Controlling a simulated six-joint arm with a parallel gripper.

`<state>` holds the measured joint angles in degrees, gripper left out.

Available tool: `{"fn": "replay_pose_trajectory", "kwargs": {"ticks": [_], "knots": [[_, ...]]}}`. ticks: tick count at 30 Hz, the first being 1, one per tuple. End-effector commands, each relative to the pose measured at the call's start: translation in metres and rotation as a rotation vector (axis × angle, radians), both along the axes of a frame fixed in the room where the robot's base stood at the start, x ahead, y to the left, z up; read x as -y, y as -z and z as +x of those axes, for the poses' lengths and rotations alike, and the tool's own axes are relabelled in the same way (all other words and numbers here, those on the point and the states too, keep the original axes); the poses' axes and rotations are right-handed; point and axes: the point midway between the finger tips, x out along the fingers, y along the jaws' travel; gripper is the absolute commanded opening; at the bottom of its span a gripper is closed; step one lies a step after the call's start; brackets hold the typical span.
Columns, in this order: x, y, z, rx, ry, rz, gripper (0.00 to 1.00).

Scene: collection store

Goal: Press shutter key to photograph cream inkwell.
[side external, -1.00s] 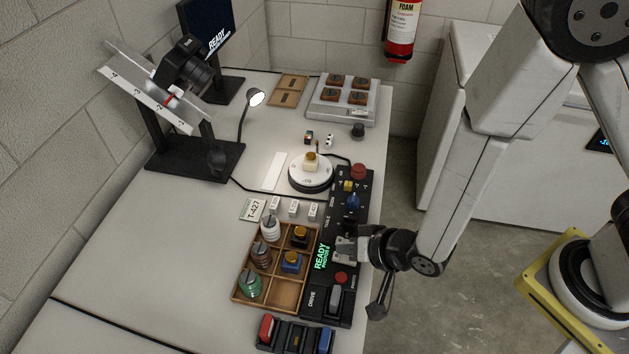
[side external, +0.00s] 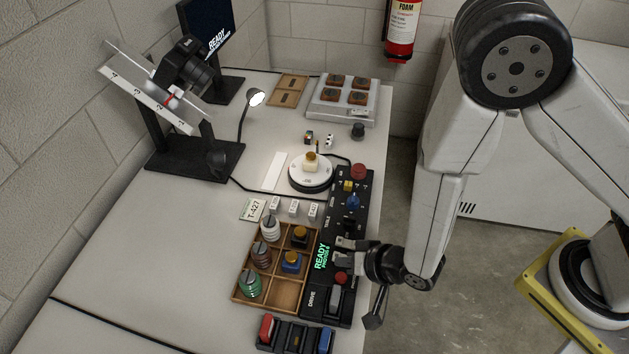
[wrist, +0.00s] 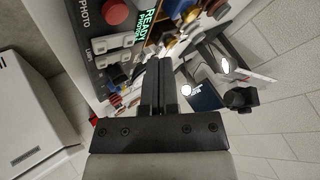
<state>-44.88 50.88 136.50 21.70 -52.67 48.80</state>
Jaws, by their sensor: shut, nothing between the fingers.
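The cream inkwell (side external: 311,160) stands on the round white turntable (side external: 308,181) in the side external view. The black control panel (side external: 342,213) runs along the table's right edge, with a lit green READY display (side external: 322,256). A red button (side external: 341,278) sits near the panel's front end; in the wrist view a red button (wrist: 115,12) shows beside the word PHOTO. Which control is the shutter key is not fully clear. My gripper (side external: 342,244) is shut and empty, over the panel beside the display and behind the red button. Its shut fingers (wrist: 158,75) show in the wrist view; contact cannot be told.
A wooden tray (side external: 235,297) holding several inkwells adjoins the panel's left side. A black rack (side external: 263,348) with coloured blocks lies in front.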

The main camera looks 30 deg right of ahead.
Motion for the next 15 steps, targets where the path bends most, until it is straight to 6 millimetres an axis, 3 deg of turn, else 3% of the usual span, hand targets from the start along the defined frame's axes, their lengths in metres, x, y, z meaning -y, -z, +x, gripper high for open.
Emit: {"fn": "replay_pose_trajectory", "kwargs": {"ticks": [7,15], "knots": [[0.001,0.024,-0.001,-0.002,0.0,-0.003,0.0],[0.0,0.038,0.0,0.0,0.001,-0.001,0.0]]}}
